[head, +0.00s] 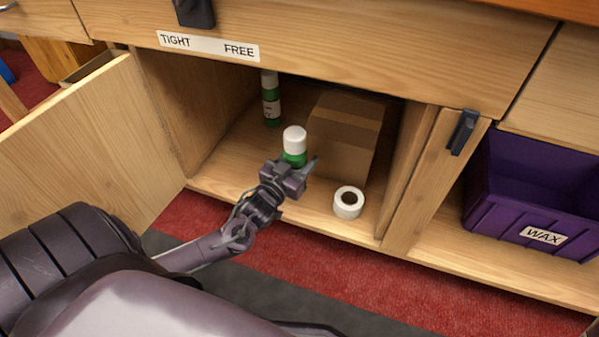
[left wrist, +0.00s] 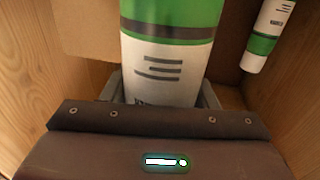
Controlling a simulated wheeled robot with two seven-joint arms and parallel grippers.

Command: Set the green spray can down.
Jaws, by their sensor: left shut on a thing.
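The green spray can (head: 294,152) with a white cap is upright at the front of the open cupboard. My left gripper (head: 299,168) is shut on it, and the jaws hide its lower part in the head view. In the left wrist view the can (left wrist: 166,60) fills the middle, its white label with dark print between the jaws (left wrist: 163,95). I cannot tell whether its base touches the cupboard floor. My right gripper is in neither view.
A second green and white can (head: 271,100) stands further back on the left. A cardboard box (head: 342,140) is just right of the held can, and a white tape roll (head: 348,202) lies front right. The cupboard floor (head: 225,160) is bare at left. A purple WAX bin (head: 530,200) stands right.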

